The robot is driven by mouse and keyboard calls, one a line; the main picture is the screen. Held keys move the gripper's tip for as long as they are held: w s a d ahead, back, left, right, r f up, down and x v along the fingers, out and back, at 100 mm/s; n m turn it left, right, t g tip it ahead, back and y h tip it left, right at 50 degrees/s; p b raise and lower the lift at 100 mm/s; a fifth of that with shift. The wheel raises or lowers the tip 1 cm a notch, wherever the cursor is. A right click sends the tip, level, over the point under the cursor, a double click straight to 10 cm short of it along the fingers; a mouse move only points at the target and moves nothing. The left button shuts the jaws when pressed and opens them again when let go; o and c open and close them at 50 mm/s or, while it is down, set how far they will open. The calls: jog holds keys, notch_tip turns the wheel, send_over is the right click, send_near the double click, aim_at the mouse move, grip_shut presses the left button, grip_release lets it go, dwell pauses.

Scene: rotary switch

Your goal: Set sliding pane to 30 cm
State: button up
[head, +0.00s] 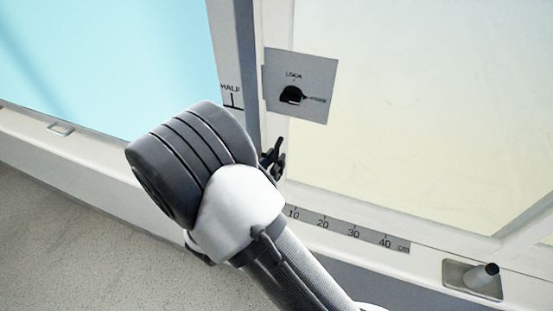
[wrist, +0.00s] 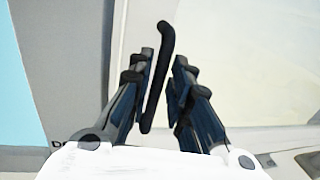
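The sliding pane (head: 400,100) is a pale cream panel in a white frame, on the right in the head view. A scale strip (head: 340,229) marked 10 to 40 cm runs below it. The pane's left upright meets the strip near the 10; the exact reading is hidden by my arm. My gripper (head: 273,160) is at this upright. In the wrist view, a dark bar handle (wrist: 165,40) stands slightly tilted between my two fingers (wrist: 160,85). The fingers are apart, with a gap visible on the right of the handle.
A grey plate (head: 316,75) marked LOCK carries a black rotary knob (head: 291,95) above my gripper. A HALF mark (head: 232,100) is left of the upright. A metal plate with a peg (head: 484,276) sits on the sill at lower right.

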jog(key=shift+x, duration=1)
grip_shut()
